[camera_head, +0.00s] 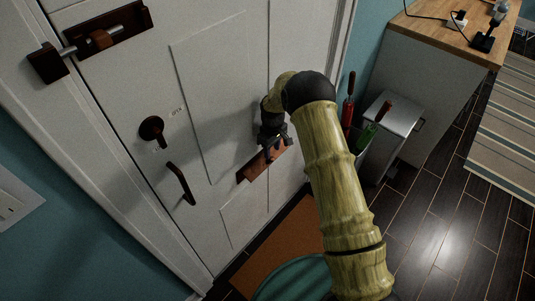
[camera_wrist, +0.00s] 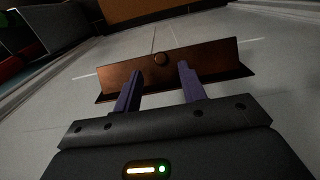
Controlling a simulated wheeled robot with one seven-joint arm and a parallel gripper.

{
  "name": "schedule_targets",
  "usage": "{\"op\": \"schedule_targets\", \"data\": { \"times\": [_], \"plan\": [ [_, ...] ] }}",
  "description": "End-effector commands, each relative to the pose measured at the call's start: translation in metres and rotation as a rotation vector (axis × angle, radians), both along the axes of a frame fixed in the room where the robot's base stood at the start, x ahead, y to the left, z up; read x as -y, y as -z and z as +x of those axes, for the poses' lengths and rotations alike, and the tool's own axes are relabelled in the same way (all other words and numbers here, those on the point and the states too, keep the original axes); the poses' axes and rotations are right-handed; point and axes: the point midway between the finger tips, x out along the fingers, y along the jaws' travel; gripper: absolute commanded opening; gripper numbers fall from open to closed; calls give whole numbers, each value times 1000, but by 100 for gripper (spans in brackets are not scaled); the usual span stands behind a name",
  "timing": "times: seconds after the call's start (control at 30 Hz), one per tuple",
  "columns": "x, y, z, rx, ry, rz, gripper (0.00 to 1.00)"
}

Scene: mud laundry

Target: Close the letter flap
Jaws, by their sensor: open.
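The letter flap (camera_head: 252,171) is a reddish-brown plate low on the white door (camera_head: 205,95). In the wrist view the flap (camera_wrist: 215,60) is a wide brown plate with a small round knob at its middle. It seems to stand at an angle to a narrow strip along its lower edge, so it looks tilted out from the door. My gripper (camera_head: 277,150) is at the flap's right part in the head view. In the wrist view my gripper (camera_wrist: 160,69) is open and empty, its two dark fingers overlapping the flap. I cannot tell whether they touch it.
A dark door handle (camera_head: 180,184), a round lock (camera_head: 152,129) and a sliding bolt (camera_head: 100,39) are on the door's left side. An orange mat (camera_head: 290,236) lies below. A grey bin (camera_head: 392,125), a red-handled item (camera_head: 348,108) and a wood-topped counter (camera_head: 450,30) stand right.

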Motion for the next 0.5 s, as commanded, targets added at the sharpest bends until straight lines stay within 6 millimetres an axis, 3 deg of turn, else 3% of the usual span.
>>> {"op": "schedule_targets", "data": {
  "times": [0.2, 0.5],
  "plan": [
    [-1, 31, -1, -1, -1, 0, 41],
    [-1, 38, -1, 0, -2, 0, 41]
  ]
}}
